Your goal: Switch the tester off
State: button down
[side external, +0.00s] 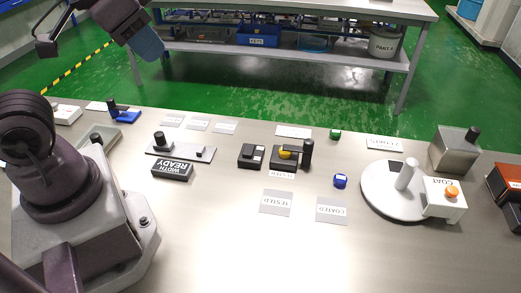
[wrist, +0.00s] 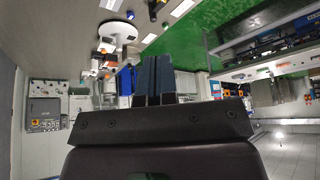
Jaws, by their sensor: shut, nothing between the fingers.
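The likely tester is a dark box (side external: 288,158) with a yellow part on top and a black upright post (side external: 307,152) at its right, in the middle of the bench. A small label lies in front of it, too small to read surely. A second dark box (side external: 251,155) stands just to its left. The switch's setting cannot be told. My gripper (side external: 147,43) is raised at the upper left, well away from the tester. Its blue fingers (wrist: 153,80) are together and empty in the wrist view.
A white round turntable (side external: 380,198) with a post and a white box with an orange button (side external: 451,193) stand at the right. A READY block (side external: 172,172), a blue cube (side external: 340,181) and a green cube (side external: 335,134) lie nearby. The bench front is clear.

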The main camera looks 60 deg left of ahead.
jog(key=w+a+f+m+g, duration=0.25)
jog(key=w+f+g, duration=0.25)
jog(key=w+f, duration=0.45)
jog(key=m, duration=0.5)
send_over(246, 152)
notch_tip(246, 152, down, 8)
jog(key=shift+w+m+g, duration=0.1)
jog(key=shift+m+g, duration=0.2)
jog(key=shift+m, duration=0.45)
jog(key=shift+f, duration=0.1)
notch_tip(246, 152, down, 14)
